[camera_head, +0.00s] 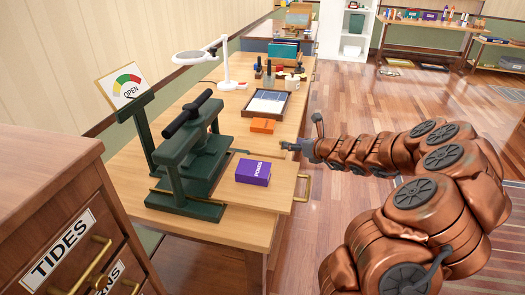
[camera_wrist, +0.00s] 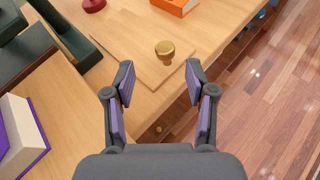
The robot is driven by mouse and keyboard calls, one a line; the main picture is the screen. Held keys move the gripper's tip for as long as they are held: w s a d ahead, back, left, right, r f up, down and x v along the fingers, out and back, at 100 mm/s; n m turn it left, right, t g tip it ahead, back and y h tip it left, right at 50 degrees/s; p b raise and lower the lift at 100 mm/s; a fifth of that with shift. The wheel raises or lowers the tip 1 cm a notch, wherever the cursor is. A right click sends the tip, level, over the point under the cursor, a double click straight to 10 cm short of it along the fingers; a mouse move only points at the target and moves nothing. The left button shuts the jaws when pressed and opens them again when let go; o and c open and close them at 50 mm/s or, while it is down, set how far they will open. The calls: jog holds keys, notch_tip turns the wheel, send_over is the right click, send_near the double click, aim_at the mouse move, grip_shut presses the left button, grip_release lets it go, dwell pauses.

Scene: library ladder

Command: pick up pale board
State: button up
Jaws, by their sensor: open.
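The pale board (camera_wrist: 128,52) lies flat on the wooden bench in the wrist view, close in colour to the bench top. A brass knob (camera_wrist: 165,48) stands on it toward its right side. My gripper (camera_wrist: 160,80) is open and empty, with its two fingers apart at the near edge of the board and the knob just beyond, between them in the picture. In the head view my gripper (camera_head: 290,146) is at the right edge of the bench; the board is hard to make out there.
A dark green press (camera_head: 185,165) stands left of my gripper. A purple box (camera_head: 253,172) lies nearer, and an orange box (camera_head: 262,125) lies farther back.

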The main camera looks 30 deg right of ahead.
aim_at(283, 140)
jog(key=x, duration=0.7)
jog(key=shift+s+d+f, duration=0.1)
jog(key=shift+d+f, duration=0.1)
jog(key=shift+d, duration=0.15)
jog(key=shift+w, duration=0.45)
jog(key=shift+f, duration=0.1)
grip_shut()
